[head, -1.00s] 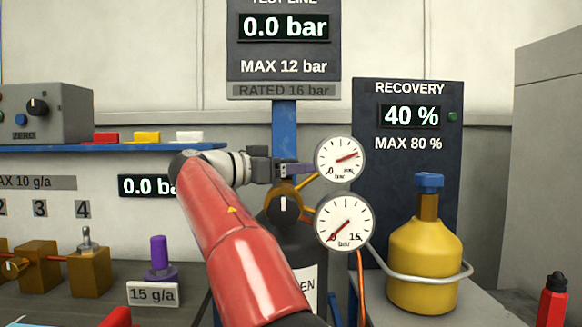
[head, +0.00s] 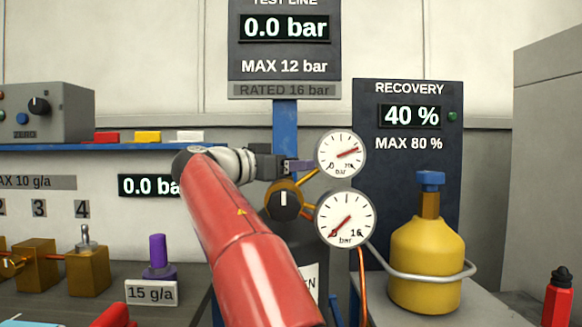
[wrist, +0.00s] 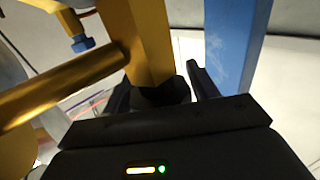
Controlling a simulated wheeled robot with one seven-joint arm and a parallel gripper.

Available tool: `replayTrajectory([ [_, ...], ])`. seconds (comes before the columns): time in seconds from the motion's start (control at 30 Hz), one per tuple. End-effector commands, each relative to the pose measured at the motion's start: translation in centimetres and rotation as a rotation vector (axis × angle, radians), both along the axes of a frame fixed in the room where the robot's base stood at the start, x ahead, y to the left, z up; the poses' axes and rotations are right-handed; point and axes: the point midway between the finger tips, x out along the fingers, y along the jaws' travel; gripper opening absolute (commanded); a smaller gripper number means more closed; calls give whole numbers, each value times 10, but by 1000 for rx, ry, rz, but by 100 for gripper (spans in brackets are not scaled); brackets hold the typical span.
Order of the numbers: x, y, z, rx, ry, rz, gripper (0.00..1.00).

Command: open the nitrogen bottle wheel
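The dark nitrogen bottle (head: 292,248) stands behind my red arm, its white label partly covered. A brass fitting (head: 284,185) with a black knob (head: 284,200) sits at its top, and the knob's white mark points up. My gripper (head: 298,166) is just above this fitting, beside the upper gauge. In the wrist view my gripper (wrist: 160,88) has its fingers apart on either side of a dark rounded part (wrist: 165,93) below a brass body (wrist: 146,40). I cannot tell whether the fingers touch it. No bottle wheel is clearly recognisable; my gripper may hide it.
Two white gauges, upper (head: 341,154) and lower (head: 345,219), stand close right of my gripper. A blue post (head: 285,130) rises behind. A yellow recovery cylinder (head: 427,265) stands right; brass valves (head: 88,270) and a purple-topped part (head: 158,255) stand left.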

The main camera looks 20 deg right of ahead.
Motion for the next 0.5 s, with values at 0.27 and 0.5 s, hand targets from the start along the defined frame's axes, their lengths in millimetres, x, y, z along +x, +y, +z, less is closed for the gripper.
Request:
replayTrajectory([
  [0.27, 0, 0, 0, 0, 0, 0, 75],
  [0.5, -2, 11, -1, 0, -1, 3, 75],
])
